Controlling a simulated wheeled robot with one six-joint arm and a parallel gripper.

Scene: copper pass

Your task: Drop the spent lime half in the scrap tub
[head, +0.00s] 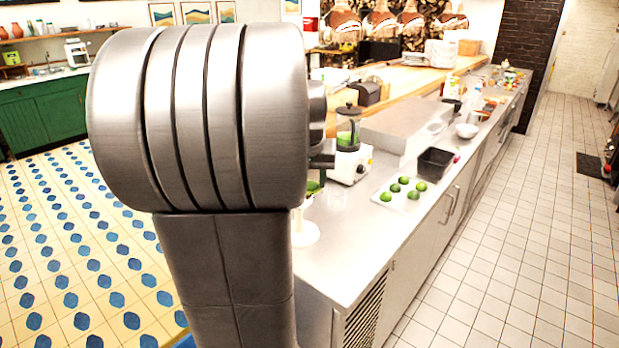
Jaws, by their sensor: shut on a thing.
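A black open tub (435,164), which looks like the scrap tub, stands on the steel counter right of the blender. I cannot see into its bottom. A small green thing (313,187) shows at the right edge of my arm, above a white stand (303,236). It is mostly hidden, and I cannot tell whether it is the spent lime half. My arm fills the left middle of the head view and covers what is behind it. My gripper's fingers do not show.
Several green limes sit on a white tray (384,197) in front of the tub. A blender (349,160) with green contents stands left of them. A white bowl (466,131) and bottles are farther back. The near counter top (345,260) is clear.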

